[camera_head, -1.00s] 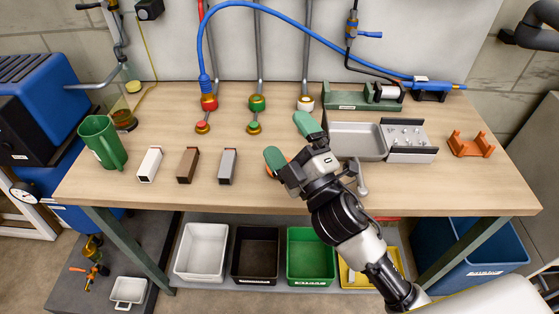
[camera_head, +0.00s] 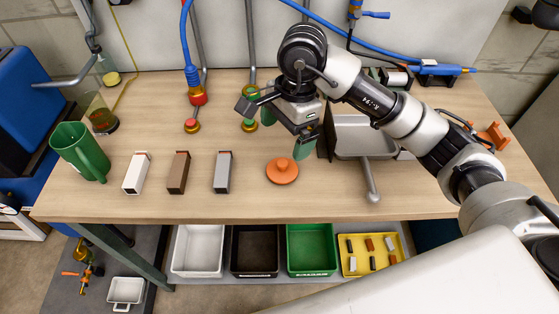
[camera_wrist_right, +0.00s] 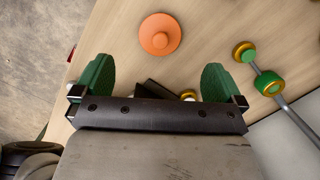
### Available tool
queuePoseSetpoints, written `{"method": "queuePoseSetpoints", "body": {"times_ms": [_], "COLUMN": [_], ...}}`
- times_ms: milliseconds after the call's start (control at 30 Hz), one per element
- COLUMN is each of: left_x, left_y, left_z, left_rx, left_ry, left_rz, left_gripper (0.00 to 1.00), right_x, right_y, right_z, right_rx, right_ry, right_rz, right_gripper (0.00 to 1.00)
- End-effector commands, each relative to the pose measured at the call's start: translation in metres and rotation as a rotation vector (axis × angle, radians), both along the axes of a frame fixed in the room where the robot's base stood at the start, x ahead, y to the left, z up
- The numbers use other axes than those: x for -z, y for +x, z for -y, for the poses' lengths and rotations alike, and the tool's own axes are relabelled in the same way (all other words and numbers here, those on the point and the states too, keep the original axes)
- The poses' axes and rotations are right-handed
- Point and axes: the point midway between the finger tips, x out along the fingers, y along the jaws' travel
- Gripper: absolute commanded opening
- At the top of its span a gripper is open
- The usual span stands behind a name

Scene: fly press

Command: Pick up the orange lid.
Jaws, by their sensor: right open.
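The orange lid (camera_head: 282,171) lies flat on the wooden table, a round disc with a small knob on top. It also shows in the right wrist view (camera_wrist_right: 160,34), beyond the fingertips and between their lines. My right gripper (camera_head: 285,132) is above the table, behind the lid in the head view and apart from it. Its two green fingers (camera_wrist_right: 157,80) are spread wide with nothing between them. My left gripper is not in view.
A grey block (camera_head: 223,172), a brown block (camera_head: 179,172) and a white block (camera_head: 137,173) stand left of the lid. A green mug (camera_head: 82,151) is farther left. A metal tray (camera_head: 363,140) with a handle is to the right. Coloured bins (camera_head: 312,250) sit below.

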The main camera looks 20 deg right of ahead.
Motion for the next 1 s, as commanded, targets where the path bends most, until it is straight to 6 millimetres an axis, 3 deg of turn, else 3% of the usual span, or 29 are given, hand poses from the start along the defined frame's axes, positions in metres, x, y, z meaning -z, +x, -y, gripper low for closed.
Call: {"method": "queuePoseSetpoints", "body": {"times_ms": [133, 300, 567, 800, 1000], "left_x": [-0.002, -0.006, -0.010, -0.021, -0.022], "left_y": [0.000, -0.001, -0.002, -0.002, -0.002], "left_z": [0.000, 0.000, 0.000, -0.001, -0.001], "left_rx": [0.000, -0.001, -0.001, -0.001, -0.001], "left_ry": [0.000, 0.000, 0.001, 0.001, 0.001], "left_rz": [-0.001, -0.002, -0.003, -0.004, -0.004], "left_gripper": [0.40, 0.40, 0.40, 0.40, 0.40], "right_x": [0.009, 0.036, 0.058, 0.093, 0.105], "right_y": [0.002, 0.000, 0.000, 0.001, 0.001], "right_z": [0.008, 0.004, 0.001, -0.004, -0.006], "right_rx": [0.002, 0.002, 0.002, 0.003, 0.001], "right_ry": [-0.056, -0.052, -0.049, -0.049, -0.049], "right_rz": [0.004, 0.001, 0.004, 0.001, 0.006], "right_gripper": [1.00, 1.00, 1.00, 1.00, 1.00]}}
